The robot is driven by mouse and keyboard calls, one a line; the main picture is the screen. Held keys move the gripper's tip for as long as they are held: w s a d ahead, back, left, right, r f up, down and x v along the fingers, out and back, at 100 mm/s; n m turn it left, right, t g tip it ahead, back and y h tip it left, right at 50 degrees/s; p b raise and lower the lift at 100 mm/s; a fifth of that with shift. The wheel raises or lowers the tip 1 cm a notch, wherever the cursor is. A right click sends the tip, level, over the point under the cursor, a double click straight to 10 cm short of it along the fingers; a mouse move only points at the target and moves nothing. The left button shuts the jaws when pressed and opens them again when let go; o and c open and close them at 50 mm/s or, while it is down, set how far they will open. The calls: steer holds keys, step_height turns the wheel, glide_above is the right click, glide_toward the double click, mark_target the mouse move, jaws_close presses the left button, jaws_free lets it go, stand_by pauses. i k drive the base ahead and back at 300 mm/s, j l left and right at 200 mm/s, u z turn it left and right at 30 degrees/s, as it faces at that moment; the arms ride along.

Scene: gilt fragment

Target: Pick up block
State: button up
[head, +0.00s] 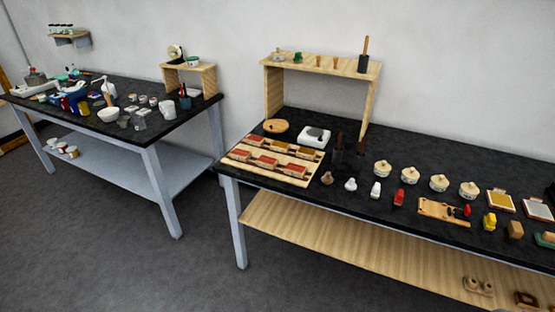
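The task's block cannot be singled out, as several block-like things stand on the right table. Reddish blocks (268,162) lie in rows with yellowish ones on a pale wooden board (297,182) at the table's left end. A small red piece (398,198) stands near the front edge. A yellow piece (490,222) and a tan block (515,230) stand further right. A green-and-tan block (546,239) is at the right edge of the picture. My gripper is not in view.
The right table has a dark top (440,159) and a wooden lower shelf (355,248). A small raised wooden shelf (322,65) stands at its back left. Lidded pots (438,183) line its middle. A cluttered second table (160,128) stands left. Grey floor (110,235) is clear in front.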

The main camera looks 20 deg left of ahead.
mark_target(269, 163)
steer(key=i+l, duration=0.15)
steer(key=l, duration=0.2)
steer(key=i+l, duration=0.15)
steer(key=l, duration=0.2)
steer(key=i+l, duration=0.15)
steer(key=l, duration=0.2)
steer(key=i+l, duration=0.15)
steer(key=l, duration=0.2)
steer(key=i+l, duration=0.15)
steer(key=l, duration=0.2)
steer(key=i+l, duration=0.15)
steer(key=l, duration=0.2)
steer(key=u, duration=1.95)
steer(key=i+j+z, duration=0.15)
steer(key=i, duration=0.35)
